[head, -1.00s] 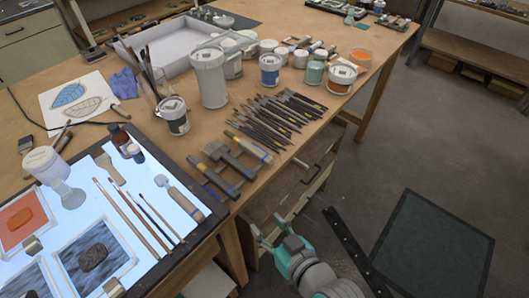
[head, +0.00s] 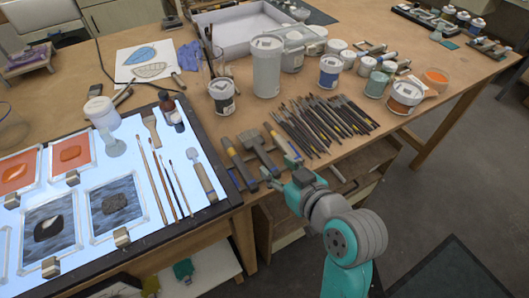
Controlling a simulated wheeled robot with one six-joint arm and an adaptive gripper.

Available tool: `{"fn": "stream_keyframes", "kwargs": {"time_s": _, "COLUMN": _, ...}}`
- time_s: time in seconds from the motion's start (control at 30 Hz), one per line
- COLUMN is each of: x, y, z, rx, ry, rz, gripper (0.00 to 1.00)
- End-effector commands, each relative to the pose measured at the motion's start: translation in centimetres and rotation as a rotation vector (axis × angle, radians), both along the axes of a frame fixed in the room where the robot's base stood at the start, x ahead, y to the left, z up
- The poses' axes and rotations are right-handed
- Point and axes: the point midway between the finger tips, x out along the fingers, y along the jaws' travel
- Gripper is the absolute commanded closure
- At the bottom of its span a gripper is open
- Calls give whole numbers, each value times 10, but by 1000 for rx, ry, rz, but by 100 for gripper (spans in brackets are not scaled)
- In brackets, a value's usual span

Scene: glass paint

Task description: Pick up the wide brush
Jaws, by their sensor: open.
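A wide flat brush (head: 259,152) with a broad dark head lies near the front edge of the wooden table, between two narrower handled tools. A second wide brush (head: 152,130), with pale tan bristles and a light handle, lies on the lit panel. I cannot tell which one the task names. My gripper (head: 266,179) is open and empty at the table's front edge, just in front of the dark-headed brush, apart from it as far as I can see. My wrist hides part of the table edge.
Left of my gripper is the lit panel (head: 120,245) with thin brushes and framed glass pieces. Many thin dark brushes (head: 320,122) lie to the right. A white tub (head: 267,65) and paint jars (head: 222,97) stand behind. Open shelves are below the table.

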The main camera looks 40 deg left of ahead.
Motion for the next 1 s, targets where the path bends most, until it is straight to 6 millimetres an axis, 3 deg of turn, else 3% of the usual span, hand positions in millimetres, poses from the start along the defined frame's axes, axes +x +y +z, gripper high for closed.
{"fn": "stream_keyframes", "kwargs": {"time_s": 0.6, "x": 23, "y": 50, "z": -31, "rx": 0, "ry": 0, "rz": 0, "gripper": 48}}
{"fn": "stream_keyframes", "kwargs": {"time_s": 0.9, "x": 25, "y": 53, "z": -33, "rx": 1, "ry": -1, "rz": -2, "gripper": 48}}
{"fn": "stream_keyframes", "kwargs": {"time_s": 0.93, "x": 25, "y": 53, "z": -33, "rx": 1, "ry": -1, "rz": -2, "gripper": 50}}
{"fn": "stream_keyframes", "kwargs": {"time_s": 1.0, "x": 25, "y": 53, "z": -33, "rx": 1, "ry": -1, "rz": -2, "gripper": 68}}
